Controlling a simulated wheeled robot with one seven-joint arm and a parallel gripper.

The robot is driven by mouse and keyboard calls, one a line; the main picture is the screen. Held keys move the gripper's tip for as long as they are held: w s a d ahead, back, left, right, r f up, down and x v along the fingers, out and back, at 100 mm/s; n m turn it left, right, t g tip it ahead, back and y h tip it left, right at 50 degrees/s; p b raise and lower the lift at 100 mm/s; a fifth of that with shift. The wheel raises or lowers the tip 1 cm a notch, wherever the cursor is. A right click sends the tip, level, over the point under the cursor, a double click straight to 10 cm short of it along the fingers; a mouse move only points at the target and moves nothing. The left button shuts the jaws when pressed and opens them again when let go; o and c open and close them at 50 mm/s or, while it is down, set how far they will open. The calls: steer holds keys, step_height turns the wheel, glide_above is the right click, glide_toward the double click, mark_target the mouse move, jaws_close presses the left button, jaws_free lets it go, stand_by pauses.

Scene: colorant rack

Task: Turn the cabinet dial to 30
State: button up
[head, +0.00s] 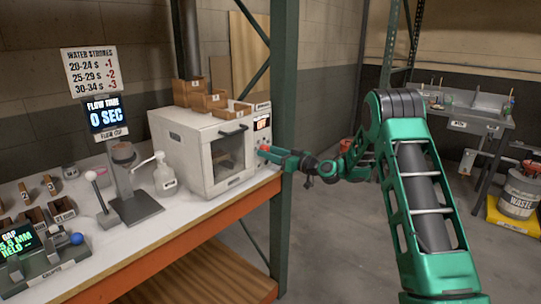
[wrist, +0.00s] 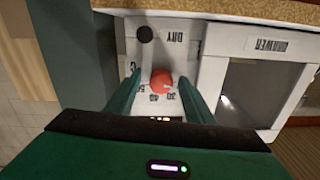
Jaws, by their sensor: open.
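The white cabinet (head: 190,160) stands on the bench, with a windowed door and a control panel on its right side. Its round red dial (wrist: 161,82) sits on that panel, with number marks around it. The wrist view shows the panel upside down; 30, 40 and 50 seem readable, but I cannot tell where the dial points. My gripper (wrist: 160,88) is open, one finger on each side of the dial. I cannot tell if the fingers touch it. In the head view my gripper (head: 272,153) reaches the panel from the right and partly hides the dial.
A green rack post (head: 284,120) stands close to my gripper. A white pump bottle (head: 164,175) and a flow cup stand (head: 128,185) are left of the cabinet.

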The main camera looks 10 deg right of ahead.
steer(key=shift+w+a, duration=0.2)
steer(key=shift+w, duration=0.05)
steer(key=c, duration=1)
steer(key=shift+d, duration=0.2)
steer(key=shift+c, duration=0.2)
steer(key=m, duration=0.3)
steer(key=shift+m, duration=0.4)
steer(key=m, duration=0.4)
steer(key=shift+m, duration=0.4)
